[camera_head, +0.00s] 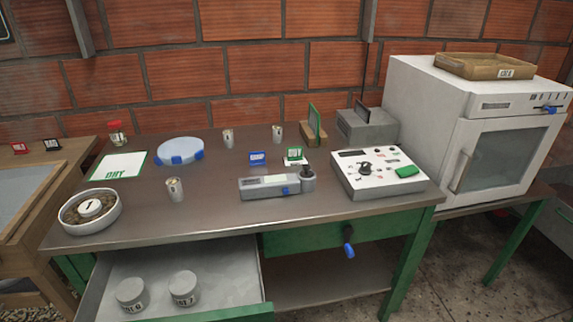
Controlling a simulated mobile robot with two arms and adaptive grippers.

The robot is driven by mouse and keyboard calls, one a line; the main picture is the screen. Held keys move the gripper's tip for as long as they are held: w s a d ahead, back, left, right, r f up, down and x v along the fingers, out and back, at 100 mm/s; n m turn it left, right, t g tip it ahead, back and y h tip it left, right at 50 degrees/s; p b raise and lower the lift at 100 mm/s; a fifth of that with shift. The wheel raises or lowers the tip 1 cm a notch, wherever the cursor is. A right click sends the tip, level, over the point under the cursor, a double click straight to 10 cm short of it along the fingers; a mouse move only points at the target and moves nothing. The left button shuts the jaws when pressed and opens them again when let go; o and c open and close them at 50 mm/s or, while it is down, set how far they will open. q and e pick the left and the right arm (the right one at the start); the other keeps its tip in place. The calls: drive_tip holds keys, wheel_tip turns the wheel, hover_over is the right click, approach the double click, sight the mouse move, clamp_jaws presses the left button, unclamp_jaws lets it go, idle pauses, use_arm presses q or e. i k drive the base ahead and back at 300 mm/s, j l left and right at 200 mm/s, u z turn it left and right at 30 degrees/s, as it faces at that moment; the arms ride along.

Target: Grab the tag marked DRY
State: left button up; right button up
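Small tags stand in the head view. A white tag with a green edge (294,155) stands on the metal table behind the grey meter, its lettering too small to read surely. A blue tag (257,158) stands just left of it. A red tag (19,148) and a black tag (52,145) stand on the wooden bench at the left; their words are not legible. A white mat with a green border (120,161) lies flat at the table's left, with green lettering that looks like DRY. Neither of my grippers is in view.
On the metal table (225,215) are a grey meter (268,187), metal cups, a round dish (75,222) and a control box (378,177). An open drawer (215,275) with two lidded jars juts out below the front edge. A white oven (465,130) stands right.

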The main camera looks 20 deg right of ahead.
sight(292, 153)
drive_tip(key=i+l+u, duration=0.15)
drive_tip(key=l, duration=0.3)
drive_tip(key=i+l+u, duration=0.15)
drive_tip(key=l, duration=0.3)
drive_tip(key=l+u, duration=0.15)
drive_tip(key=l, duration=0.3)
drive_tip(key=i+l+u, duration=0.15)
drive_tip(key=l, duration=0.3)
